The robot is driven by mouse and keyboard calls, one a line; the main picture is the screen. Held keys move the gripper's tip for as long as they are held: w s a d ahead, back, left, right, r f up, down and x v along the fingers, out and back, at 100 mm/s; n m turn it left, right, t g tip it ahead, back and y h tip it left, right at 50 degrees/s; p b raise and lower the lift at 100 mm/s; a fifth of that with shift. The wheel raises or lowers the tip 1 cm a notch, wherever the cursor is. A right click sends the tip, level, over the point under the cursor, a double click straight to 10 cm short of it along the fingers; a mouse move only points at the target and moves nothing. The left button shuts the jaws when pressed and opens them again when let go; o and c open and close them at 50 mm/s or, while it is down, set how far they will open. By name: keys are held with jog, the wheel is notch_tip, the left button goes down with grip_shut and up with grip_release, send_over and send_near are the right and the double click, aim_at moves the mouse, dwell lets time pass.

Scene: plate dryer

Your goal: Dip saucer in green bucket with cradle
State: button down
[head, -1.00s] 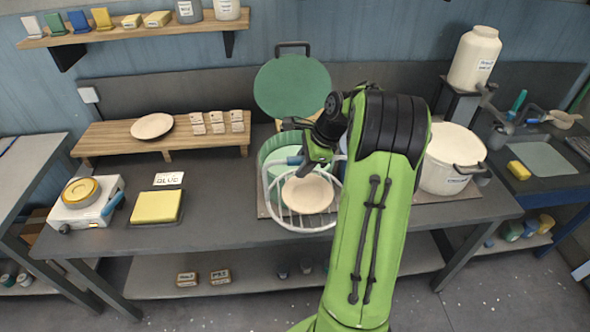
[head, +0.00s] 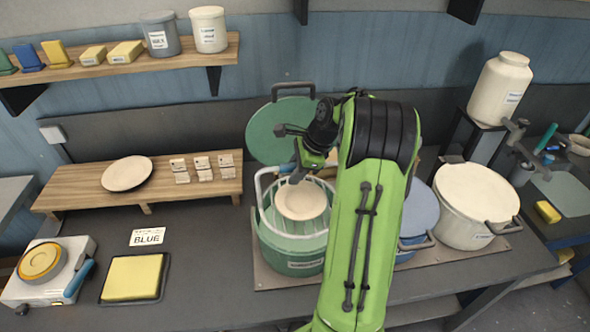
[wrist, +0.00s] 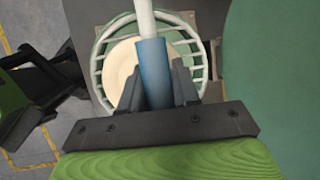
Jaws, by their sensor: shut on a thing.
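My gripper (head: 298,172) is shut on the blue handle grip (wrist: 152,62) of the white wire cradle (head: 267,205). A pale cream saucer (head: 301,200) lies in the cradle. It also shows in the wrist view (wrist: 120,68), partly behind the handle and fingers. The cradle is at the mouth of the green bucket (head: 290,262), with its wire rim around the opening. I cannot tell how deep it reaches inside. The bucket's green lid (head: 268,135) stands raised behind it. My arm hides the bucket's right side.
A blue bucket (head: 420,212) stands right of my arm, partly hidden, beside a large cream bucket (head: 470,225). A wooden riser (head: 100,190) at left holds a second saucer (head: 127,173) and small blocks. A yellow sponge (head: 133,278) and a scale (head: 45,270) sit at front left.

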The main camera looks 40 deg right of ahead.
jog(key=shift+w+d+f, duration=0.1)
jog(key=shift+w+d, duration=0.05)
jog(key=shift+w, duration=0.05)
jog(key=shift+s+f+b, duration=0.2)
jog(key=shift+f+b, duration=0.6)
jog(key=shift+b, duration=0.35)
jog(key=shift+w+f+b, duration=0.1)
jog(key=shift+f+b, duration=0.7)
jog(key=shift+f, duration=0.1)
notch_tip(320, 180, down, 14)
jog(key=b, duration=0.7)
jog(key=shift+f+b, duration=0.25)
jog(key=shift+b, duration=0.05)
dwell(1.3)
